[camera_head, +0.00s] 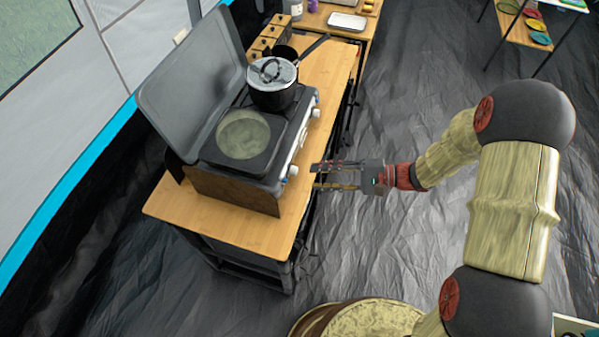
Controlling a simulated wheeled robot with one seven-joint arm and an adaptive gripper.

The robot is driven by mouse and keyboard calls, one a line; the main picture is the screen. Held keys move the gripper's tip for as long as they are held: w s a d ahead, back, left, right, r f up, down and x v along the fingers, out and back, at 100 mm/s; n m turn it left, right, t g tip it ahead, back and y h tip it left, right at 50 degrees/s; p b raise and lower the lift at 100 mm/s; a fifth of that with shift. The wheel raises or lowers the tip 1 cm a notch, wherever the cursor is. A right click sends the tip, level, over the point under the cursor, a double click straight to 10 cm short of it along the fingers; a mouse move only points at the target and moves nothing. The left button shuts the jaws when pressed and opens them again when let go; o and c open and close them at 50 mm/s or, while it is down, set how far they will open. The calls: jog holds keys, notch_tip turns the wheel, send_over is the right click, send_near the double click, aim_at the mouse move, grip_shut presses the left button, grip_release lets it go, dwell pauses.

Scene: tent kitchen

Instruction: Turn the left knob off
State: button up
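A grey camping stove (278,183) with its lid raised stands on a wooden table. Its front panel faces right and carries small knobs. The near knob (292,170), on the left side of the stove as seen from its front, is whitish with a blue tint. A farther knob (315,113) sits near the pot. Their turn positions are too small to tell. My gripper (315,176) points left at the near knob, a short way to its right in the picture. Its two fingers are apart with nothing between them, and it does not appear to touch the knob.
The wooden table (240,228) has a free near end. A round brown object (360,320) stands on the floor below. The floor to the right is largely clear.

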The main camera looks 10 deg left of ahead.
aim_at(294, 171)
jog(key=w+f+m+t+y, duration=0.2)
jog(key=w+f+m+t, duration=0.25)
jog(key=f, duration=0.55)
jog(key=shift+w+a+r, duration=0.1)
jog(key=shift+w+a, duration=0.05)
jog(key=shift+a, duration=1.15)
jog(key=shift+w+a, duration=0.15)
jog(key=shift+a, duration=1.1)
jog(key=shift+w+a+r, duration=0.1)
jog(key=shift+w+a, duration=0.05)
jog(key=shift+a, duration=1.15)
jog(key=shift+c, duration=0.2)
jog(key=c, duration=0.8)
grip_shut()
